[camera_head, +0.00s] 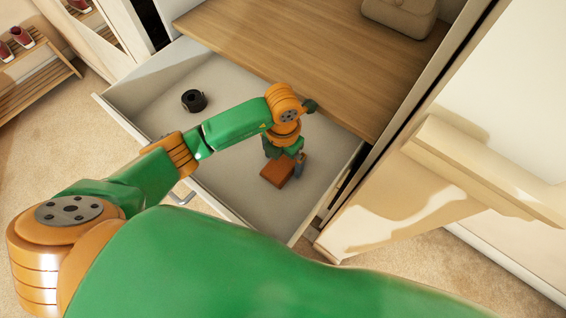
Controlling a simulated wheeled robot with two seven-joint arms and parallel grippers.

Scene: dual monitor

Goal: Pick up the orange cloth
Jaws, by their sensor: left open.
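The orange cloth (276,174) is a small, folded, brownish-orange square lying on the floor of the open white drawer (237,201). My left gripper (299,168) points down into the drawer, right at the cloth's upper right edge. Its jaws are open, and part of the cloth is hidden behind the gripper. I cannot tell whether the fingers touch the cloth. My right gripper is not in view.
A black round item (194,101) lies in the drawer's left part. A wooden shelf (320,60) overhangs the drawer's back, with a beige bag (402,12) on it. A cabinet side stands close on the right. A shoe rack (35,75) is at the far left.

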